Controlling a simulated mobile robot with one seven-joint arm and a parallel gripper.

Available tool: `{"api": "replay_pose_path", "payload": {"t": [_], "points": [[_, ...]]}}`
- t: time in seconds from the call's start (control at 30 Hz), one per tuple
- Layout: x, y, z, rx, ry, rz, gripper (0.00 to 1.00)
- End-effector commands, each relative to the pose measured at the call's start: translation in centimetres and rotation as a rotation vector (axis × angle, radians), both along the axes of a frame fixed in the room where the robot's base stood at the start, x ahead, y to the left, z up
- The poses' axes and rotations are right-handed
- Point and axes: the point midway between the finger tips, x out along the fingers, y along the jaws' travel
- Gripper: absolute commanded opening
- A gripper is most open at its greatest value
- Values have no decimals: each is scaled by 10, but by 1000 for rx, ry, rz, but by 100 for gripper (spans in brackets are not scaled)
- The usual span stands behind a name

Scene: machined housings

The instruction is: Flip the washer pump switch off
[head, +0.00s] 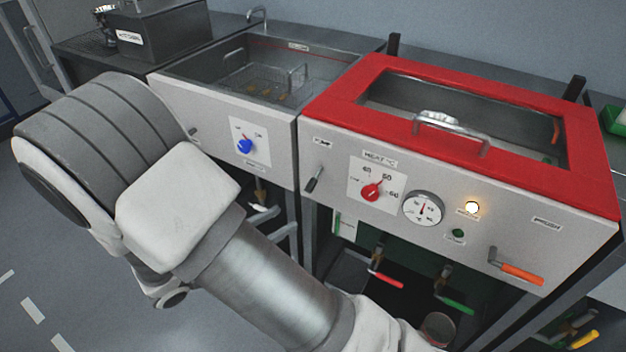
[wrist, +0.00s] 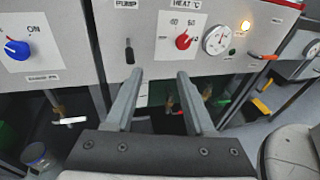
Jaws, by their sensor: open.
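The washer (head: 450,245) is the grey housing with the red-framed lid. Its pump switch (head: 314,179) is a small dark lever at the left of the front panel, below a small label. In the wrist view the label reads PUMP and the switch lever (wrist: 129,52) hangs downward. My gripper (wrist: 158,75) is open and empty in the wrist view. Its left fingertip appears just below the lever in the picture; I see no contact and cannot judge the gap in depth. In the head view my arm crosses the lower left and the gripper does not show.
Right of the switch are a red heat knob (head: 371,191), a dial gauge (head: 423,208), a lit lamp (head: 472,207) and an orange-handled lever (head: 516,271). A blue knob (head: 244,146) is on the left unit. Red (head: 386,279) and green (head: 455,302) valve handles stick out below.

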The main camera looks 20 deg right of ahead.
Motion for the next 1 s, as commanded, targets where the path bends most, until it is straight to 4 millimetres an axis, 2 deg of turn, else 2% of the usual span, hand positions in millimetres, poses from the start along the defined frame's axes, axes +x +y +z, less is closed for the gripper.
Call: {"api": "replay_pose_path", "payload": {"t": [0.03,0.13,0.27,0.4,0.57,1.0], "points": [[3,11,-18,-57,16,58,55],[7,28,-36,-142,34,148,55],[10,42,-48,-205,44,218,55],[13,43,-51,-225,47,238,55],[26,26,-51,-225,48,234,55],[88,-47,-52,-222,47,232,55]]}}
